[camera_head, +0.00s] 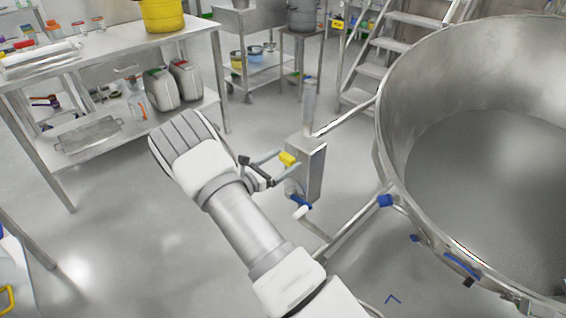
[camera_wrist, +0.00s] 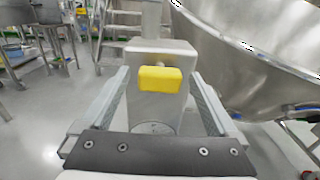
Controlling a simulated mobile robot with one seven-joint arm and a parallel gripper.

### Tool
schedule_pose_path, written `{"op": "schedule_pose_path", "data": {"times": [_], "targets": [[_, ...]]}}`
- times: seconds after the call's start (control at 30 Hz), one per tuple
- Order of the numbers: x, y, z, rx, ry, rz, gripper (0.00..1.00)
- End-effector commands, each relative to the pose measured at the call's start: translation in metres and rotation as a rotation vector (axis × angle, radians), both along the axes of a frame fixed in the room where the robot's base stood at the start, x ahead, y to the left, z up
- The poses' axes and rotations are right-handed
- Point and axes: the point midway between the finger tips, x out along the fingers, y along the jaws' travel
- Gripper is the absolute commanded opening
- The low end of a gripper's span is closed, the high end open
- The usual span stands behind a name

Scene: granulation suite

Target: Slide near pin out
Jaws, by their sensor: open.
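The near pin's yellow handle (camera_wrist: 160,79) sits on the front of a steel block (camera_wrist: 150,110) on the vessel's support frame. My gripper (camera_wrist: 160,85) is open, with one finger on each side of the yellow handle and a gap on both sides. In the head view my gripper (camera_head: 273,166) reaches the block from the left. The pin's shaft is mostly hidden behind the handle.
A large open steel vessel (camera_head: 395,110) stands at right. A blue-and-white handle (camera_head: 301,206) sits low on the block's side. A steel bench (camera_head: 120,45) with containers is at upper left. Steps (camera_head: 390,45) stand behind.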

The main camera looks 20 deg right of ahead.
Motion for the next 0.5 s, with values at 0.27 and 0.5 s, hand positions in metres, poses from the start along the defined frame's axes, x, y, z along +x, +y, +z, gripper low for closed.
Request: {"op": "schedule_pose_path", "data": {"times": [0.27,0.5], "targets": [[0.0008,-0.0014,0.0002,0.0,0.0,0.001,0.95],[0.0006,-0.0012,0.0,0.0,0.0,0.001,0.54]]}}
